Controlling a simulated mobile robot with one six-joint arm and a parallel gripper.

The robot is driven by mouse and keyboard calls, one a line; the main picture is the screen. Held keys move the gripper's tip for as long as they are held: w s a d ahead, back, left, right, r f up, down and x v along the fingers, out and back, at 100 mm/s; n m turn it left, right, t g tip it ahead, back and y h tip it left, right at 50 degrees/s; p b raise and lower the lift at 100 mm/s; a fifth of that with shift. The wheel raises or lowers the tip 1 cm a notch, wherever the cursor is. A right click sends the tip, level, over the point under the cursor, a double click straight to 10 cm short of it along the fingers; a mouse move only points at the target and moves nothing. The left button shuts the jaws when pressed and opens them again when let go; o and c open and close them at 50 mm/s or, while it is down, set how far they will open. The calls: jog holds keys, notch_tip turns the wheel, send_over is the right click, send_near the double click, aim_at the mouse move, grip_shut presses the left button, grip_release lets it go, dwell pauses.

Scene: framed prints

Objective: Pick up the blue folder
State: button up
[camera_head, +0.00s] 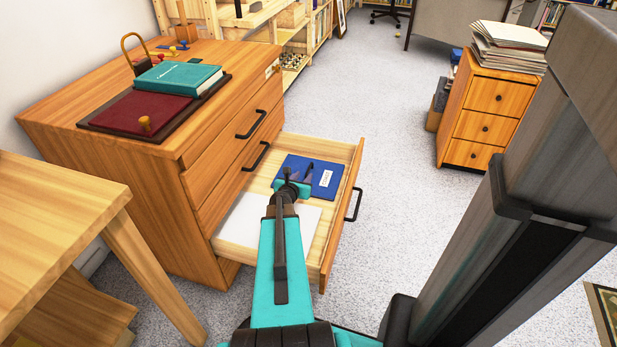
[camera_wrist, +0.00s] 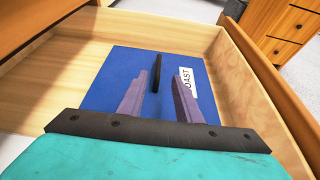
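The blue folder (camera_head: 325,176) lies flat in the pulled-out drawer (camera_head: 335,222), towards its far end. It has a white label with dark lettering. In the wrist view the folder (camera_wrist: 100,97) fills the middle, partly covered by my gripper. My gripper (camera_wrist: 162,74) points down over the folder, its two grey-purple fingers apart. A narrow dark upright piece (camera_wrist: 157,73) shows between the fingers; it seems to stand on the folder. In the head view my gripper (camera_head: 299,172) is above the folder's left part. I cannot tell whether the fingers touch it.
White paper (camera_head: 252,218) lies in the drawer's near part. The wooden dresser (camera_head: 110,170) carries a teal book (camera_head: 180,77) and a dark red desk pad (camera_head: 140,112). A small cabinet (camera_head: 485,120) with stacked papers stands at right. The carpet between is clear.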

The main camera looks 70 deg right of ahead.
aim_at(309, 168)
jog(key=shift+b+x, duration=0.45)
jog(key=shift+x, duration=2.3)
jog(key=shift+b+x, duration=0.4)
jog(key=shift+x, duration=0.6)
jog(key=shift+b+x, duration=0.45)
jog(key=shift+x, duration=1.15)
jog(key=shift+w, duration=0.1)
jog(key=shift+r, duration=0.1)
grip_shut()
